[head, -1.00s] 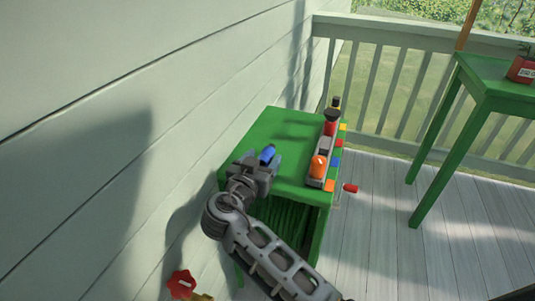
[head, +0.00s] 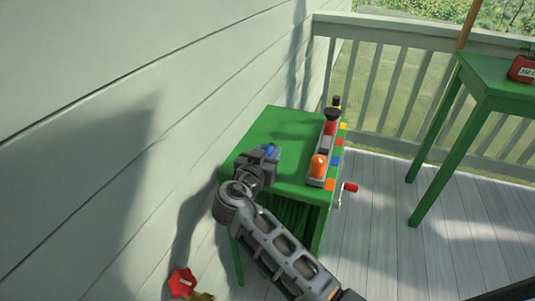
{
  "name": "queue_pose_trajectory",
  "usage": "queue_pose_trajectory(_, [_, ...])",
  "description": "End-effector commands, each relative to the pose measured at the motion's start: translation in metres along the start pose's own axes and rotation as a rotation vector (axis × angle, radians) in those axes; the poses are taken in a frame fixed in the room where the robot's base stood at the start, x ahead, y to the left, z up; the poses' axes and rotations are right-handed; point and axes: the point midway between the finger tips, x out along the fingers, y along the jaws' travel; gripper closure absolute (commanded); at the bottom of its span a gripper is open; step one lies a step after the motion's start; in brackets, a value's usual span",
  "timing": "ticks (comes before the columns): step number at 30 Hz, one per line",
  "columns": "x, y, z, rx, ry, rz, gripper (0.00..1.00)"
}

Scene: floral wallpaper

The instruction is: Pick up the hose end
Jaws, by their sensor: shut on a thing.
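My gripper (head: 264,154) is over the green table's top, near its left side. It is shut on a small blue piece (head: 269,149), which looks like the hose end. Only a little of the blue shows between the dark fingers, and the rest is hidden. I cannot tell whether the piece touches the table top. No length of hose can be made out.
The green table (head: 290,125) stands by the pale siding wall. A toy-like row with an orange knob (head: 318,166) lines its right edge, and a red crank handle (head: 350,187) sticks out. A red valve handle (head: 182,283) is low left. Another green table (head: 490,85) stands right.

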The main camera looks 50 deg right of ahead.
Motion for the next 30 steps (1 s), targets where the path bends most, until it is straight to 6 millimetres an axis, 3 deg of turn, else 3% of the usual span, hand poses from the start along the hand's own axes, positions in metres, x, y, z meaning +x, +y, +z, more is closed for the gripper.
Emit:
queue_pose_trajectory(5, [0.0, 0.0, -0.001, 0.0, 0.001, 0.0, 0.94])
queue_pose_trajectory(14, [-0.001, 0.0, -0.008, 0.002, 0.002, 0.0, 0.94])
queue_pose_trajectory(24, [-0.01, 0.0, -0.068, 0.006, 0.002, 0.0, 0.94])
queue_pose_trajectory(30, [-0.014, 0.0, -0.093, 0.002, 0.001, 0.0, 0.94])
